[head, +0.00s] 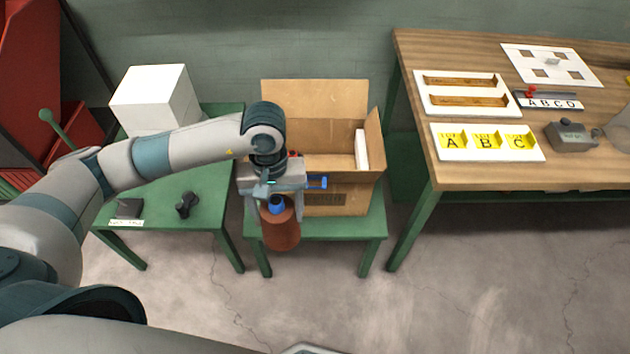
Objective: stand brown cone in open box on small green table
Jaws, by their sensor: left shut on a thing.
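The brown cone (281,232) hangs below my left gripper (278,203), with a blue part at its top between the fingers. My left gripper is shut on the cone and holds it in front of the open box, at the near left edge of the small green table. The open cardboard box (340,200) stands on the small green table (310,228) with its flaps up. A white item (361,149) shows inside the box at the right. My left arm hides the box's left part. My right gripper is not in view.
A green table (205,215) at left holds a white box (155,98) and a small black object (186,204). The floor in front is clear.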

